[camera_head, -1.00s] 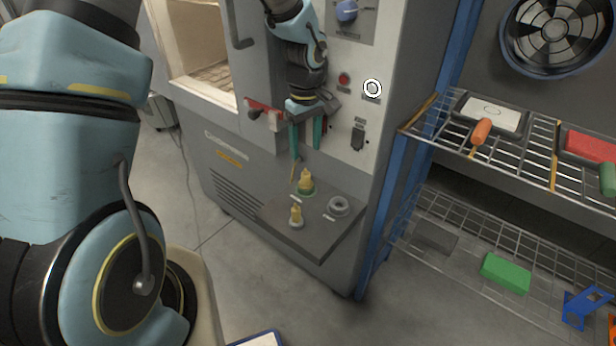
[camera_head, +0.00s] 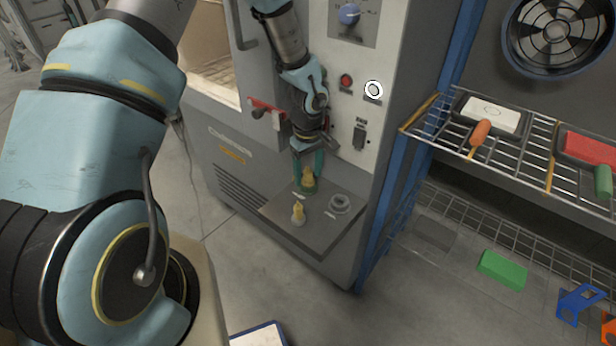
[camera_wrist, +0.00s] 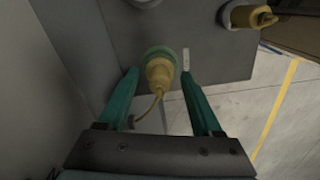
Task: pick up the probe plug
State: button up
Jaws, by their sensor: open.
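Two yellow plugs stand on the grey ledge of the machine. One yellow plug (camera_head: 308,180), with a green ring at its base and a thin yellow cord, stands between the fingers of my gripper (camera_head: 308,170); the same plug (camera_wrist: 159,73) is centred in the wrist view. The green fingers (camera_wrist: 159,78) are open on either side of it, with a gap on both sides. The other yellow plug (camera_head: 298,212) stands nearer the ledge's front and also shows at the wrist view's upper right (camera_wrist: 246,16). The labels are too small to read.
An empty grey ring socket (camera_head: 340,204) is right of the plugs on the ledge (camera_head: 318,232). The machine's panel with a red button (camera_head: 345,81) rises close behind my gripper. A blue post and wire shelves (camera_head: 470,165) stand to the right.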

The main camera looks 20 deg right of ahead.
grip_shut()
dwell(0.4)
